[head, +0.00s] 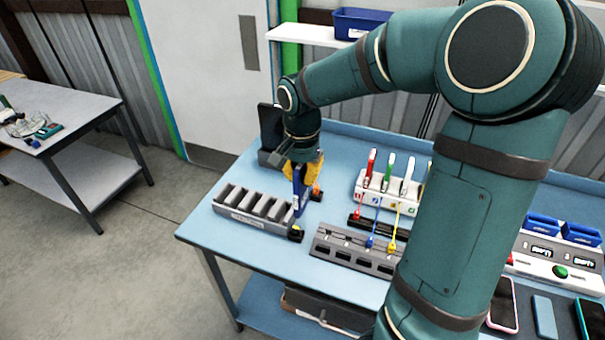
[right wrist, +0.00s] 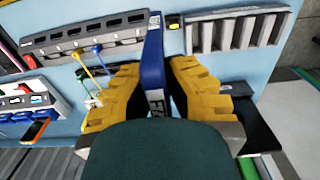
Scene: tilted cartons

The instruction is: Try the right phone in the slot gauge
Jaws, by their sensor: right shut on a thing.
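My right gripper (head: 304,172) is shut on a narrow blue slab (head: 298,195), with yellow fingers on both sides. In the right wrist view the fingers (right wrist: 156,85) press on the blue slab (right wrist: 152,50), seen nearly edge-on with partly hidden white letters. I cannot tell whether it is a phone. A grey block with several slots (head: 240,217), apparently the slot gauge, lies left of the gripper; it also shows in the right wrist view (right wrist: 190,38). The slab is beside its end, apparently outside the slots. Three phones lie at lower right, the rightmost dark with a teal edge (head: 592,322). My left gripper is out of view.
A grey fixture with coloured cables (head: 350,252) stands right of the gripper. A small black-and-yellow block (head: 296,234) is close by the slab. A white stand with coloured upright pieces (head: 380,198) is behind. My right arm crosses the blue table.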

